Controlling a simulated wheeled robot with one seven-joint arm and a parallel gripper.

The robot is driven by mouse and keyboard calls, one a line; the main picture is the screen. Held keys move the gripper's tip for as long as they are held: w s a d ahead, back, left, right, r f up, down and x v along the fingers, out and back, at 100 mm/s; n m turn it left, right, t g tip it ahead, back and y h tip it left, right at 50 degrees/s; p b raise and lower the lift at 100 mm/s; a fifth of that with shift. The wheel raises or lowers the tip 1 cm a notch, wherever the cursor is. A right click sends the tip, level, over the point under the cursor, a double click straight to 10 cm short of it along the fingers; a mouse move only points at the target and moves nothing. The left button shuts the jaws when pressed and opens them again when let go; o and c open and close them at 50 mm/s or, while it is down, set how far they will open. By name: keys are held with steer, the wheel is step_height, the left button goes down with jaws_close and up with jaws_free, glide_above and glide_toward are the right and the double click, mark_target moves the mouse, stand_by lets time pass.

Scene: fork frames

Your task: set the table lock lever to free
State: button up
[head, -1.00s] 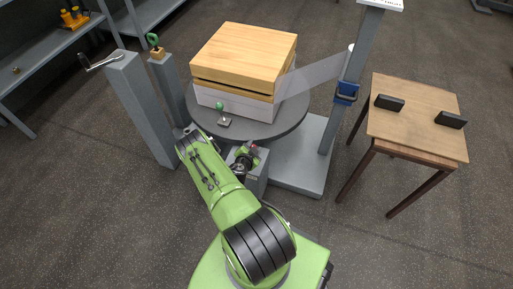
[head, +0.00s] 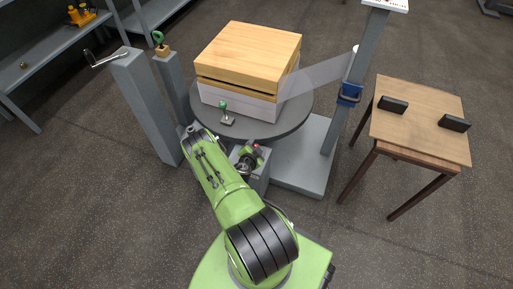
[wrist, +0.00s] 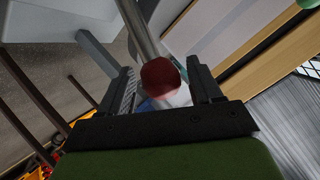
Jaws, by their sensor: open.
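The lock lever shows in the wrist view as a dark red round knob (wrist: 163,77) on a pale metal rod. The knob appears between the two dark fingers of my gripper (wrist: 163,88), which are apart. I cannot tell whether either finger touches it. In the head view the red knob (head: 257,146) is a small spot just below the turntable's front edge, beside my gripper (head: 249,157). The round grey turntable (head: 290,126) carries a wooden-topped crate (head: 248,55). The lever's base and any free or lock marking cannot be made out.
A green-knobbed fitting (head: 226,115) stands on the turntable's front left. Grey posts (head: 146,105) with a crank rise at left. A column (head: 352,90) with a blue clamp stands at right. A wooden side table (head: 420,130) holds two dark blocks. Floor at lower right is clear.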

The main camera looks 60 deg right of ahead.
steer(key=p+v, duration=0.8)
steer(key=v, duration=0.7)
steer(key=shift+a+r+p, duration=0.15)
steer(key=shift+a+p, duration=0.15)
steer(key=shift+a, duration=0.05)
